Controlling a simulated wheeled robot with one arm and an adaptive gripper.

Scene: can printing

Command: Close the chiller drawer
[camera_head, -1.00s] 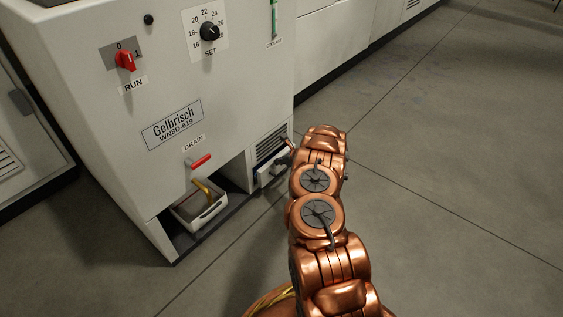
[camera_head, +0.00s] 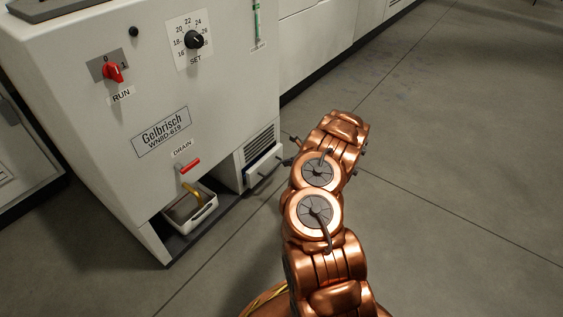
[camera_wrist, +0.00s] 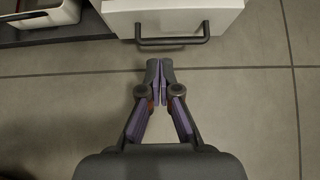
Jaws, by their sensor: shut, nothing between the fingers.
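The chiller (camera_head: 120,90) is a white cabinet labelled Gelbrisch. Its small white drawer (camera_head: 264,165) sits low at the right of the front, below a vent grille, and juts out from the front. In the wrist view the drawer front (camera_wrist: 172,14) shows at the top with a dark bar handle (camera_wrist: 172,41). My gripper (camera_wrist: 160,62) is shut and empty, its fingertips pointing at the handle with a small gap in the picture. In the head view my gripper (camera_head: 290,150) is mostly hidden behind my arm, near the drawer's right end.
A white drain tray (camera_head: 192,212) with a yellow spout over it stands in the opening left of the drawer. It also shows in the wrist view (camera_wrist: 50,16). A red drain lever (camera_head: 190,166) sticks out above it. The grey tiled floor to the right is clear.

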